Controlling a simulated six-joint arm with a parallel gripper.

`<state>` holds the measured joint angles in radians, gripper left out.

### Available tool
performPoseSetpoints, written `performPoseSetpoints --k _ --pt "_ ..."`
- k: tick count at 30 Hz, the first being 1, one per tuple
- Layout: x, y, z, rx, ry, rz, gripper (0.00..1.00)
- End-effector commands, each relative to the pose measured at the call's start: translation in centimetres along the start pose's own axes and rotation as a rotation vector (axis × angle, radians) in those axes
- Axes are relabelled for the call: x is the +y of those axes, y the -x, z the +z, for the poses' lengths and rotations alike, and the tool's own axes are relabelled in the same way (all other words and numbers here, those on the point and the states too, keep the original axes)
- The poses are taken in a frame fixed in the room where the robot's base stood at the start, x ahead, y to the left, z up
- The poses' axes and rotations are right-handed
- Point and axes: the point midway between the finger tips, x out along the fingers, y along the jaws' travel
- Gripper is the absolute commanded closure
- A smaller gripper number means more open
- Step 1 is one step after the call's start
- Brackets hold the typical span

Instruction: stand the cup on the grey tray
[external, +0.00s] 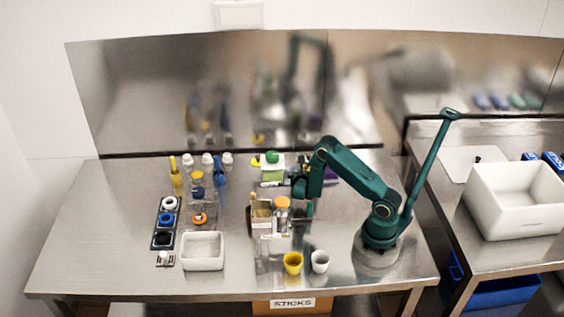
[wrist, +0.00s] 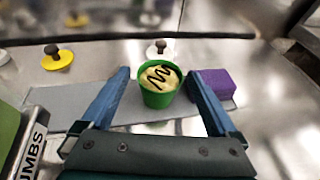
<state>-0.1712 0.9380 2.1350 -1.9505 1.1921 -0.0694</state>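A green cup (wrist: 155,97) with a pale filling and a dark zigzag on top is upright in the wrist view. It lies between the two fingers of my gripper (wrist: 157,74), which are spread apart with a gap on either side of it. A flat grey surface (wrist: 58,115), seemingly the grey tray, runs beneath and behind the fingers. The cup's base overlaps it in the picture; I cannot tell whether it touches. In the external view my gripper (external: 299,188) is low over the middle of the bench, and the cup is not clear there.
A purple block (wrist: 214,83) sits just right of the cup. A yellow lid (wrist: 58,59) with a dark knob is at the left. A labelled container (wrist: 27,143) stands close at left. Yellow (external: 292,263) and white (external: 320,261) cups and a white bin (external: 203,251) stand at the front.

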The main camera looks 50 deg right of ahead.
Motion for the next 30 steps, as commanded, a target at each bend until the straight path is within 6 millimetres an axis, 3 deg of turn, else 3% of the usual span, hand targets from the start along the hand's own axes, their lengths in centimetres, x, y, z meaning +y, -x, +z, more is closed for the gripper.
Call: performPoseSetpoints --k 7,21,26,30 --pt "0.1 0.3 0.3 0.000 -0.001 0.002 0.05" --pt "0.1 6.6 0.2 -0.001 0.001 0.005 0.05" --pt "0.0 7.5 0.3 0.000 -0.005 -0.002 0.05" --pt "-1.2 7.5 1.6 0.011 -0.080 -0.054 0.05"
